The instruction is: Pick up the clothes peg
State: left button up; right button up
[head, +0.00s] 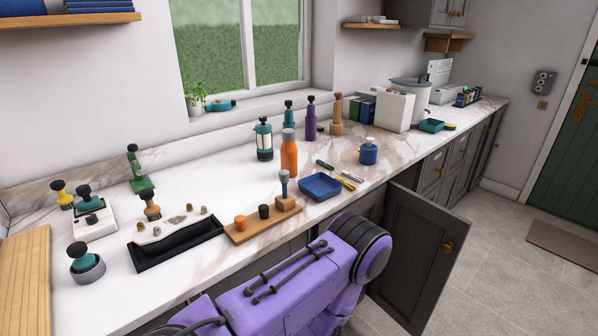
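I cannot make out a clothes peg for certain on the worktop. Several small items lie near the blue tray (320,187): a green-handled item (325,165), a yellow-ended item (346,184) and a pale slim item (353,176). They are too small to identify. A purple arm link of mine reaches up from the bottom middle, in front of the cabinet. Neither of my grippers shows in the head view.
The marble worktop (225,160) carries a wooden stand (262,226), black tray (178,246), orange bottle (289,155), blue jar (368,152) and white container (394,111). A dark cabinet door (415,260) stands open over the floor. The floor at right is clear except a mat (566,248).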

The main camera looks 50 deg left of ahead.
aim_at(320, 163)
jog(key=k, duration=0.3)
jog(key=u, duration=0.8)
